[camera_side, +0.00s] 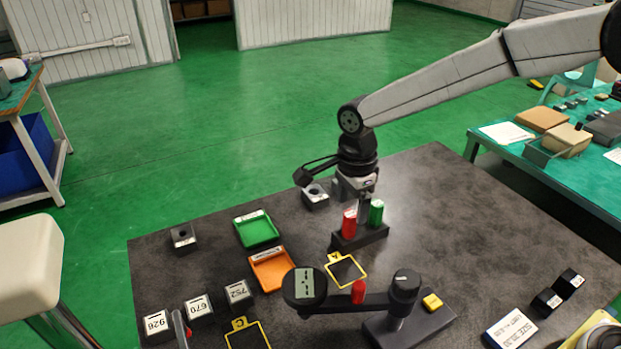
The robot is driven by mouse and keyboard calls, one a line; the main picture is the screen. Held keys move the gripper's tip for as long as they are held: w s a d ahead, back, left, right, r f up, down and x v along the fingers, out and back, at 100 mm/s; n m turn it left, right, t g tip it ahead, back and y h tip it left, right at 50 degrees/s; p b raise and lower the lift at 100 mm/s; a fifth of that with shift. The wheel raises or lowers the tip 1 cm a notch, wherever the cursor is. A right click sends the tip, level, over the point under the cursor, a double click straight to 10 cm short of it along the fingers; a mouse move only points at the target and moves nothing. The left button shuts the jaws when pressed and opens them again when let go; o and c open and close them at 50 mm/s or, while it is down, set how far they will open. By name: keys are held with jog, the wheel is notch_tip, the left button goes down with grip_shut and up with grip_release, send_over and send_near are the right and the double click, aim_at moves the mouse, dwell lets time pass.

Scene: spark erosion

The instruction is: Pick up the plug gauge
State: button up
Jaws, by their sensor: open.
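A red upright piece (349,224) and a green upright piece (376,213) stand side by side in a dark block (362,238) near the table's middle. A grey upright part shows between them. These look like the plug gauge in its stand, but I cannot tell whether they are one piece. My gripper (362,200) points down just above and behind them, jaws open. Its fingers overlap the grey part in this view, so I cannot tell whether they touch it.
A green tray (256,230) and an orange tray (271,270) lie to the left. Holed metal blocks stand at the back (315,198) and left (183,237). Numbered blocks (198,307) sit front left.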

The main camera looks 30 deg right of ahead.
aim_at(350, 214)
jog(key=shift+f, duration=2.45)
grip_shut()
